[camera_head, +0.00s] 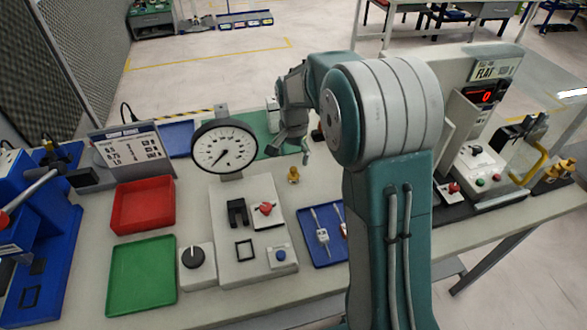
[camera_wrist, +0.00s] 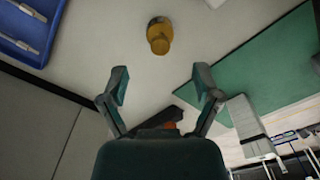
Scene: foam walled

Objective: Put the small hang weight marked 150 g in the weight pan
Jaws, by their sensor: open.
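A small brass-coloured weight (camera_head: 293,174) stands on the pale bench, right of the round dial gauge; it also shows in the wrist view (camera_wrist: 159,36). Its marking cannot be read. My gripper (camera_head: 291,152) is above the bench, behind the brass weight in the head view. In the wrist view its two fingers (camera_wrist: 161,88) are spread with nothing between their tips, and the weight lies beyond them, apart from them. I cannot clearly pick out the weight pan; another brass-coloured item (camera_head: 556,172) stands at the far right.
A dial gauge (camera_head: 225,147) stands left of my gripper. A red tray (camera_head: 143,205), a green tray (camera_head: 141,275) and a blue tray (camera_head: 322,237) with tools lie on the bench. A green mat (camera_wrist: 262,70) lies beside the weight. A machine with a red display (camera_head: 484,96) stands right.

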